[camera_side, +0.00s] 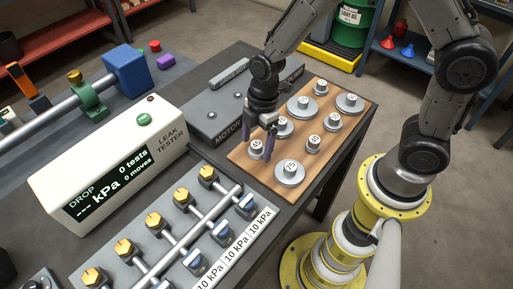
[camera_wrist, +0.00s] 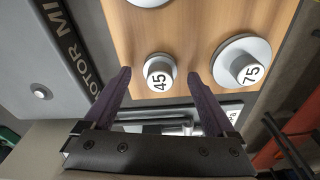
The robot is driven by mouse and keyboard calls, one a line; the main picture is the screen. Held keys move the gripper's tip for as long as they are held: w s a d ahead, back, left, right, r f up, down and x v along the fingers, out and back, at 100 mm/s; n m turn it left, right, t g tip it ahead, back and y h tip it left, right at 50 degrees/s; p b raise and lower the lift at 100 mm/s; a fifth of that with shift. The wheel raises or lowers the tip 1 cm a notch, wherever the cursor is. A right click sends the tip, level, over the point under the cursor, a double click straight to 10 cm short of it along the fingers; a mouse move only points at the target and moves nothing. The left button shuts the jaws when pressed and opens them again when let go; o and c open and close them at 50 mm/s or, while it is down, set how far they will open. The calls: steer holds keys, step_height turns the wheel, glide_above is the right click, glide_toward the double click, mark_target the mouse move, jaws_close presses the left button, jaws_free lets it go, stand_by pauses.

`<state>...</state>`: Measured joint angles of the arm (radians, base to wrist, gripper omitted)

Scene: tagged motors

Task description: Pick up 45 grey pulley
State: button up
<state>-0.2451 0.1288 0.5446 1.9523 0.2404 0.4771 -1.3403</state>
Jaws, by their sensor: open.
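The 45 grey pulley (camera_wrist: 159,72) is a small light-grey disc with a raised hub, marked 45 on its white top. It stands on the wooden board (camera_wrist: 190,25). In the side view the pulley (camera_side: 257,147) is partly hidden by my dark purple fingers. My gripper (camera_wrist: 158,77) is open, with one fingertip on either side of the pulley in the wrist view and a gap on both sides. Whether the fingertips are level with the pulley is hard to tell.
The larger 75 pulley (camera_wrist: 241,62) stands to the right in the wrist view, close to my right finger; it also shows in the side view (camera_side: 290,172). Several other pulleys share the board. A grey motor box (camera_side: 225,105) and a leak tester (camera_side: 115,165) stand left.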

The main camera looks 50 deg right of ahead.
steer(key=shift+f, duration=0.4)
steer(key=shift+c, duration=0.2)
jaws_close()
steer(key=shift+r, duration=0.15)
